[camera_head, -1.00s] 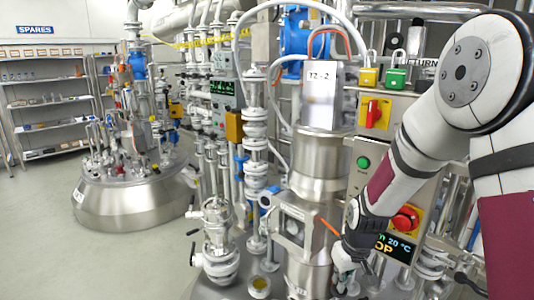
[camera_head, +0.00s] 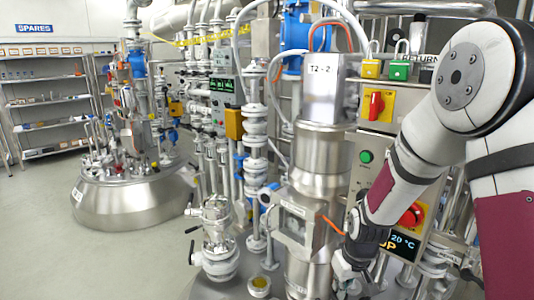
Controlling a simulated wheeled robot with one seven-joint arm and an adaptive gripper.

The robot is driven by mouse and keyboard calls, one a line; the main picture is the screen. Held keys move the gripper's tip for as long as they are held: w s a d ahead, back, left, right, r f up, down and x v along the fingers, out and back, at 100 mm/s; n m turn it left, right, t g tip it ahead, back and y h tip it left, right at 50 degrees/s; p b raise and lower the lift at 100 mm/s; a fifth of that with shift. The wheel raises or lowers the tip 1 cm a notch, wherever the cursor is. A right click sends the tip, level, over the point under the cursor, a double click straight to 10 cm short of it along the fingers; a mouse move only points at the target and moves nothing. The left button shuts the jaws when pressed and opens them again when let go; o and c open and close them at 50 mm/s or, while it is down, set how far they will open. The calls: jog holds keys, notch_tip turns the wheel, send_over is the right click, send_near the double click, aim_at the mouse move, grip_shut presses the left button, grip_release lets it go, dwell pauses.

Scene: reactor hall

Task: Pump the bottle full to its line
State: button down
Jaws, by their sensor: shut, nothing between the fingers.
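I cannot pick out the bottle or its fill line with certainty. A clear-looking vessel (camera_head: 215,208) stands upright on a white flanged fitting with black handles, left of centre. A steel column labelled T2-2 (camera_head: 320,160) stands in the middle, with a windowed metal box (camera_head: 296,224) on its front. A thin orange lever (camera_head: 333,224) sticks out beside that box. My gripper (camera_head: 343,276) points down at the right of the column's lower part. It is shut and appears empty. Its fingertips are small and partly lost among the fittings, so I cannot tell whether they touch anything.
A control panel with a green button (camera_head: 366,156), a red stop button (camera_head: 411,215) and a display (camera_head: 401,241) lies behind my arm. White pipework crowds the centre. A domed steel vessel (camera_head: 125,205) stands left. Open floor (camera_head: 60,250) and shelves (camera_head: 50,102) lie further left.

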jog(key=shift+f, duration=0.5)
jog(key=shift+r, duration=0.1)
jog(key=shift+w+p+v, duration=0.2)
jog(key=shift+p+v, duration=0.3)
jog(key=shift+v, duration=0.4)
jog(key=shift+w+p+v, duration=0.2)
jog(key=shift+p+v, duration=0.35)
jog(key=shift+v, duration=0.35)
jog(key=shift+w+p+v, duration=0.15)
jog(key=shift+p+v, duration=0.35)
jog(key=shift+v, duration=0.45)
jog(key=shift+a, duration=0.1)
